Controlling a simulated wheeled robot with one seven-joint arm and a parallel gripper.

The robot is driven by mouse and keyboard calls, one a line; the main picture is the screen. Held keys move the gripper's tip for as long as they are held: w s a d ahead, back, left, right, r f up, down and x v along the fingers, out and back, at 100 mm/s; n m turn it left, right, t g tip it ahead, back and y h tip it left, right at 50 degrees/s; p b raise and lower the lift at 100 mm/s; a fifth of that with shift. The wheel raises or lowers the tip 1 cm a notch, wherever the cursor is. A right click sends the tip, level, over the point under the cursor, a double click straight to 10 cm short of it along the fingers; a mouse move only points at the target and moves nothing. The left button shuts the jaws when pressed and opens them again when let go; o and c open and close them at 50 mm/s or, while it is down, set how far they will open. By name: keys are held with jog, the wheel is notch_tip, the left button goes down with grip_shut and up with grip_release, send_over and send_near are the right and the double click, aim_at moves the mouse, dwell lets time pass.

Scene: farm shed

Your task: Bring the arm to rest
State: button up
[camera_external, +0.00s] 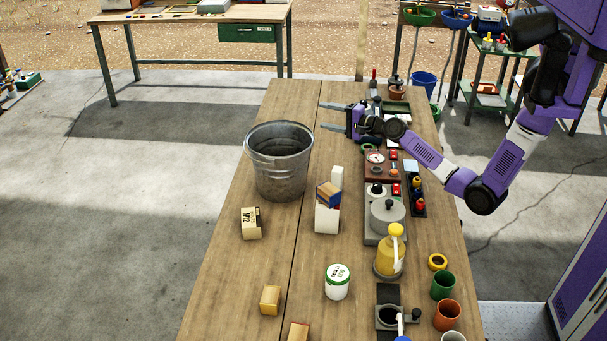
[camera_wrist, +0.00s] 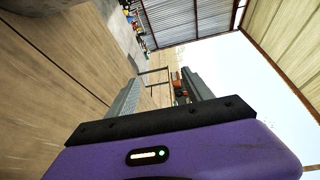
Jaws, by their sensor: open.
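My gripper (camera_external: 331,116) is open and empty, with its two fingers apart and pointing left. It is above the far part of the wooden table (camera_external: 225,262), behind and right of the metal bucket. The purple arm reaches in from the right, over the table's right edge. In the wrist view the two grey fingers of my gripper (camera_wrist: 160,95) stand apart, and nothing is between them but the distant background.
A metal bucket (camera_external: 279,165) stands close to the gripper. A workbench (camera_external: 190,17) is behind. The table's left front is mostly clear.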

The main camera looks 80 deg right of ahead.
jog(key=s+a+r+n+t+y+b, duration=0.15)
jog(key=s+a+n, duration=0.25)
jog(key=a, duration=0.8)
jog(key=s+a+n+t+y, duration=0.15)
jog(key=s+a+n, duration=0.3)
jog(key=a, duration=0.65)
jog(key=s+a+r+n+t+y+b, duration=0.1)
jog(key=s+a+n+y, duration=0.2)
jog(key=a, duration=0.9)
jog(key=s+a+f+n+b, duration=0.2)
jog(key=s+a+n+b, duration=0.15)
jog(key=s, duration=0.85)
jog(key=s+f+n+g+b, duration=0.1)
jog(key=s+f+n, duration=0.1)
jog(key=s, duration=0.2)
jog(key=s+d+f+n+g+b, duration=0.1)
jog(key=s+f+n+g, duration=0.1)
jog(key=s+f+n, duration=0.1)
jog(key=s+d+f+n+g+y, duration=0.1)
jog(key=s+f+n, duration=0.1)
jog(key=s, duration=0.3)
jog(key=shift+s+d+f+n+b, duration=0.1)
jog(key=shift+s+f+n+b, duration=0.25)
jog(key=shift+f, duration=0.3)
jog(key=shift+s+d+f+n+g, duration=0.15)
jog(key=shift+s+f+n+g, duration=0.1)
jog(key=shift+s+g, duration=0.2)
